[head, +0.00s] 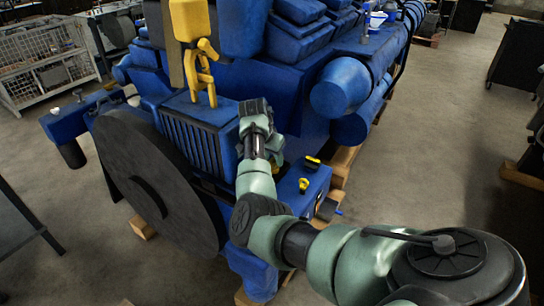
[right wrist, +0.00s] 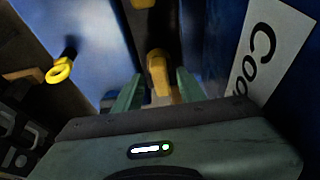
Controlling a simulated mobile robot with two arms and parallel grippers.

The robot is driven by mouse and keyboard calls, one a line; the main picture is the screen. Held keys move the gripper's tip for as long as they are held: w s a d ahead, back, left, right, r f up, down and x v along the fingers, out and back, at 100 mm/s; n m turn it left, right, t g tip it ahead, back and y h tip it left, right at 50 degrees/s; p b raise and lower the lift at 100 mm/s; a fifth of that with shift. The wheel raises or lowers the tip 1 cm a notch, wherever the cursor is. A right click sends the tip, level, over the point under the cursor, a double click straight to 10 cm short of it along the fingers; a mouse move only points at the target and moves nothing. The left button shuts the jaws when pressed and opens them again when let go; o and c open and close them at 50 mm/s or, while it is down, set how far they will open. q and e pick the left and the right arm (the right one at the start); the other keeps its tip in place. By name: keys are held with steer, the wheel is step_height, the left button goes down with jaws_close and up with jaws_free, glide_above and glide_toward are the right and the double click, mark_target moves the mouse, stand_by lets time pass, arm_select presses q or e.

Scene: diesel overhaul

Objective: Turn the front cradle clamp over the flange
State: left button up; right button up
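My right gripper (right wrist: 157,92) shows its two green fingers apart in the right wrist view. A yellow piece (right wrist: 158,70), which may be the clamp, appears between and beyond the fingertips; I see no clear contact. In the head view my right arm reaches to the blue engine's front corner, and its wrist hides the fingertips. Two yellow fittings sit on the blue block right of the wrist: a dark-and-yellow one (head: 312,162) and a small one (head: 303,185). I cannot tell which is the front cradle clamp. My left gripper is not in view.
A yellow hoist hook (head: 203,75) hangs over the blue engine (head: 240,45), left of my wrist. A large dark disc (head: 155,185) stands at its front.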

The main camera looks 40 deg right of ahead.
steer(key=shift+c, duration=0.3)
jaws_close()
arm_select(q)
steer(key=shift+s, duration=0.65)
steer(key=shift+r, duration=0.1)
